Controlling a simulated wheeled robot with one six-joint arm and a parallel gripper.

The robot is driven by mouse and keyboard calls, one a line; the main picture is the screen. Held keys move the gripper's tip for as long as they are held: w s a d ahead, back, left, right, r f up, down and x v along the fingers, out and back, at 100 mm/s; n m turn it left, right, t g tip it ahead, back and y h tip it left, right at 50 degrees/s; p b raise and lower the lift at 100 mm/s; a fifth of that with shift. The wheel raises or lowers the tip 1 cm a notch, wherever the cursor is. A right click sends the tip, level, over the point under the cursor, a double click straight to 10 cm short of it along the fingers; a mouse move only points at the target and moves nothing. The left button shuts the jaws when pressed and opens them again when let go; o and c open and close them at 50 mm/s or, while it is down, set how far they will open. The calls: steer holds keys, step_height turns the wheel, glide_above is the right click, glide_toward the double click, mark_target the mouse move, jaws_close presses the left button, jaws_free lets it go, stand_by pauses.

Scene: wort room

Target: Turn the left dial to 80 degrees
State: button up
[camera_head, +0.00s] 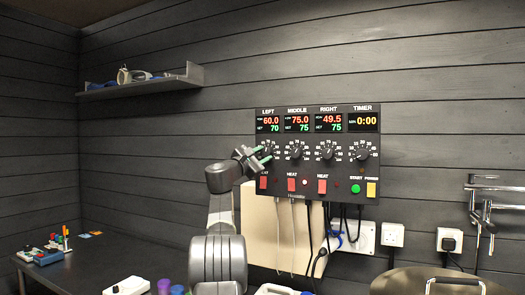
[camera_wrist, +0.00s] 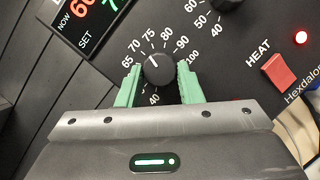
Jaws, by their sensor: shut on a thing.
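The control panel (camera_head: 344,190) hangs on the dark plank wall. Its left dial (camera_wrist: 158,70) is a round black knob with a white pointer line, set in a printed scale. The pointer is near the 70 mark. The left display (camera_head: 268,124) reads NOW 60.0 in red and SET 70 in green. My gripper (camera_head: 261,154) is at the left dial and partly hides it in the head view. In the wrist view my gripper (camera_wrist: 160,78) has its two green fingers on either side of the knob, shut on it.
The middle dial (camera_head: 296,153), right dial (camera_head: 328,153) and timer dial (camera_head: 365,154) sit to the right. A red heat switch (camera_wrist: 279,72) is close to my gripper, with a lit red lamp (camera_wrist: 301,37) above it. Cables (camera_head: 325,225) hang below the panel.

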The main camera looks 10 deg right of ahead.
steer(key=m+p, duration=0.1)
steer(key=m, duration=0.1)
steer(key=m+g+p, duration=0.1)
steer(key=m+p, duration=0.1)
steer(key=r+m+g+p, duration=0.1)
steer(key=m+p, duration=0.1)
steer(key=shift+w+a, duration=0.1)
steer(key=shift+a, duration=0.05)
steer(key=shift+f+m+g+y+p, duration=0.1)
steer(key=shift+m+g+y+p, duration=0.55)
steer(key=shift+m+p, duration=0.8)
steer(key=shift+m, duration=0.55)
steer(key=o, duration=1)
steer(key=b+v, duration=0.5)
steer(key=v, duration=0.8)
steer(key=shift+a+b, duration=0.3)
steer(key=shift+a, duration=0.1)
